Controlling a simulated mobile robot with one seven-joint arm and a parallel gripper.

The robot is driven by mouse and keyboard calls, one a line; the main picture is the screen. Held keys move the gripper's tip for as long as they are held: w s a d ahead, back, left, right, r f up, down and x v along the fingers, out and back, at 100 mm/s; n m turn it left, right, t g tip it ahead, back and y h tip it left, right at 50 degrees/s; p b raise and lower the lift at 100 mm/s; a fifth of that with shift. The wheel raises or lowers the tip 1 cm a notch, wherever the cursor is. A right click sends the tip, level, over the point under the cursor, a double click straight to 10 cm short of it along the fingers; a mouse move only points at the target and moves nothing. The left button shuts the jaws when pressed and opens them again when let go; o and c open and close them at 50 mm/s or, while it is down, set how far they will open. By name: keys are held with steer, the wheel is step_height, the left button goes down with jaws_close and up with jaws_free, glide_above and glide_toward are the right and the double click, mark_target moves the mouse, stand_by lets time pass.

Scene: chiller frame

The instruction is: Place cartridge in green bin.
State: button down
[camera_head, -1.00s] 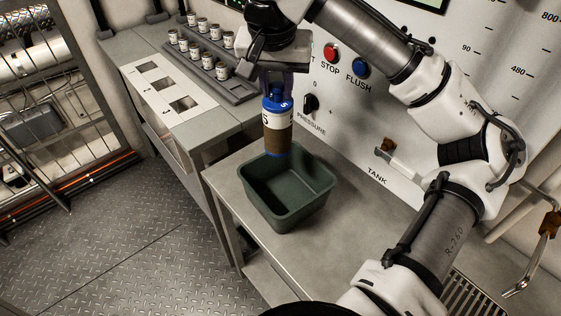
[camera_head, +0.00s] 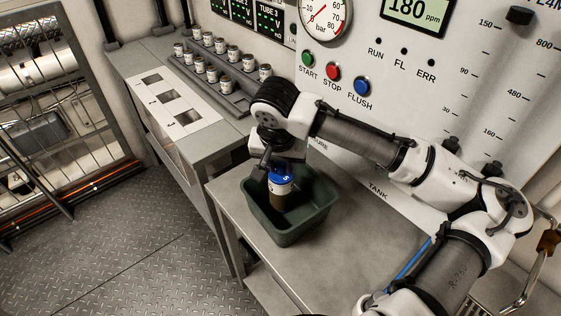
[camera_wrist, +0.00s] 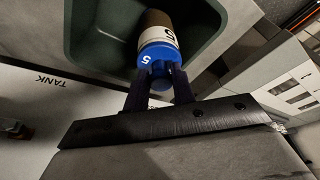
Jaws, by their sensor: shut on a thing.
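The cartridge (camera_head: 279,189) has a blue cap marked 5, a white label band and a brown lower body. It is upright, with its lower part inside the green bin (camera_head: 318,222). My gripper (camera_head: 279,170) is above the bin, shut on the top of the cartridge. In the wrist view my gripper (camera_wrist: 160,80) has its two dark fingers on either side of the blue cap of the cartridge (camera_wrist: 160,52), with the green bin (camera_wrist: 85,40) around it. I cannot tell whether the cartridge touches the bin floor.
The bin stands on a grey bench (camera_head: 350,235) against the control panel (camera_head: 385,110). A rack (camera_head: 222,80) of several small cartridges and a white plate (camera_head: 178,108) with numbered square openings lie on the left counter. The bench right of the bin is clear.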

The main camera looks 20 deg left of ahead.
steer(key=shift+f, duration=0.15)
steer(key=c, duration=1.2)
jaws_free()
steer(key=shift+o, duration=0.2)
steer(key=b+v, duration=0.2)
steer(key=v, duration=1)
steer(key=shift+r, duration=0.2)
